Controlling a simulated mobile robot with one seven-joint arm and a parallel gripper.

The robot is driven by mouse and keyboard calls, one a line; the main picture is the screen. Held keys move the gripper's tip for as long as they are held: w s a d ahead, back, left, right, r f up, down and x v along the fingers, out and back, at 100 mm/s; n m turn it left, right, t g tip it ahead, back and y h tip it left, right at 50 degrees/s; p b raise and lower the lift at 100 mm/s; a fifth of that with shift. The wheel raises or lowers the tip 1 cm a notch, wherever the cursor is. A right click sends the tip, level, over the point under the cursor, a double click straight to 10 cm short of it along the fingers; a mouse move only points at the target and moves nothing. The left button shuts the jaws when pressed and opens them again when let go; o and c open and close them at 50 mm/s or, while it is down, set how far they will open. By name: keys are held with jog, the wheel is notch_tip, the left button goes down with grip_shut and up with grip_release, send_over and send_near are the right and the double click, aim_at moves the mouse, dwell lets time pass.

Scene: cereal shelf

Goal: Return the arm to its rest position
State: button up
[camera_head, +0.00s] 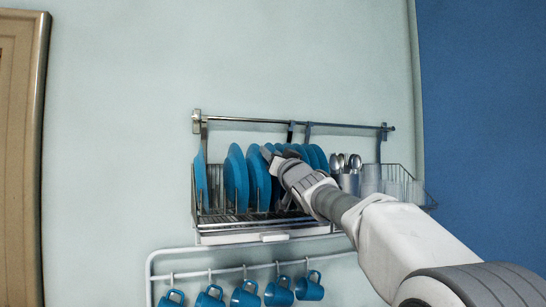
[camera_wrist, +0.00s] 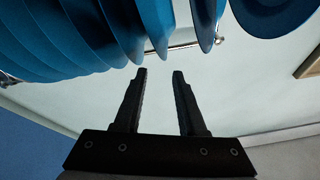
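My arm reaches in from the lower right of the head view to the dish rack on the wall. My gripper (camera_wrist: 160,72) shows in the wrist view with its two dark fingers apart and nothing between them. Blue plates (camera_wrist: 150,25) stand in a row just beyond the fingertips, and a gap between plates lies ahead of the gripper. In the head view, the gripper end (camera_head: 277,160) is at the middle of the row of blue plates (camera_head: 236,180), and its fingers are partly hidden there.
The wire dish rack (camera_head: 245,235) hangs from a wall rail (camera_head: 260,121). A cutlery holder (camera_head: 348,182) and clear glasses (camera_head: 392,186) sit at its right, close to my arm. Blue mugs (camera_head: 244,294) hang from a lower rack. The wall left of the rack is clear.

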jog(key=shift+s+a, duration=0.1)
jog(key=shift+s, duration=0.1)
dwell(0.4)
jog(key=s+d+f+m+g+h, duration=0.1)
jog(key=s+d+f+g+h, duration=0.25)
jog(key=s+d+f, duration=0.45)
jog(key=s+d+f+m+g+h, duration=0.1)
jog(key=s+d+f+g+h, duration=0.35)
jog(key=s+f, duration=0.65)
jog(key=s+d+f+g, duration=0.2)
jog(key=s+f+g, duration=0.1)
jog(key=s+f, duration=0.7)
jog(key=s+d+f+g, duration=0.3)
jog(key=s+f, duration=0.8)
jog(key=s, duration=0.4)
jog(key=shift+s+f+n+g+h, duration=0.25)
jog(key=shift+f+n+g+h, duration=0.05)
